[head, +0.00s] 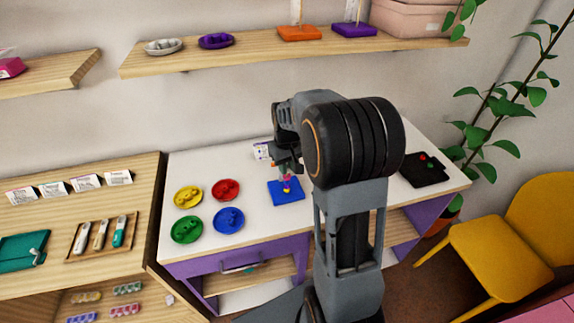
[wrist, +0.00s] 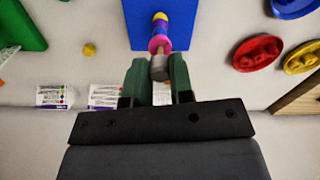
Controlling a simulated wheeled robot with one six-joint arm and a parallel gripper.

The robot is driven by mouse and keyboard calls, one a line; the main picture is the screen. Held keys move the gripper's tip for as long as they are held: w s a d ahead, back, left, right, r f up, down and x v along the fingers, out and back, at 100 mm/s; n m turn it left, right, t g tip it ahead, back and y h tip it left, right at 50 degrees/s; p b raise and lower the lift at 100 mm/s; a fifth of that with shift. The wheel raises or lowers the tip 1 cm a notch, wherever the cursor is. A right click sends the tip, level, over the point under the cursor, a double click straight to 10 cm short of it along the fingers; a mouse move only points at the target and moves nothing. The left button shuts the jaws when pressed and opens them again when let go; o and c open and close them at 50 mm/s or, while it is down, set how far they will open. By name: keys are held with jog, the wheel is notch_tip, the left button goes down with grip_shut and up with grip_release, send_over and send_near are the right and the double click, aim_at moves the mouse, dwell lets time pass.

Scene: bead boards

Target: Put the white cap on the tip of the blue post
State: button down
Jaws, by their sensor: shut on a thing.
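The blue board (head: 278,197) lies on the white table, with an upright post rising from it. The post carries a yellow bead, a purple-blue bead and a pink bead (wrist: 159,43). The board (wrist: 145,20) also shows in the wrist view. My gripper (head: 288,170) is just above the post. In the wrist view my gripper (wrist: 158,75) is shut on the white cap (wrist: 158,69), which looks greyish in shadow. The cap lines up with the post, close past the pink bead. Whether it touches the tip or sits on it, I cannot tell.
Yellow (head: 187,196), red (head: 225,189), green (head: 186,229) and blue (head: 228,220) dishes stand left of the board. A small yellow bead (wrist: 89,49) and a green board (wrist: 22,28) show in the wrist view.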

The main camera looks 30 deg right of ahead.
jog(key=shift+f+b, duration=0.55)
jog(key=shift+f, duration=0.35)
dwell(0.6)
jog(key=c, duration=0.9)
grip_release()
notch_tip(320, 180, up, 14)
jog(key=shift+f, duration=0.1)
jog(key=s+a+f+t, duration=0.1)
jog(key=s+a+f, duration=0.1)
jog(key=s, duration=0.3)
jog(key=s+a+f+t, duration=0.1)
jog(key=s+a+f, duration=0.1)
jog(key=s+a, duration=0.2)
jog(key=s+a+f+t, duration=0.1)
jog(key=s+a+f, duration=0.1)
jog(key=s, duration=0.5)
jog(key=shift+a+t, duration=0.4)
jog(key=shift+a, duration=0.2)
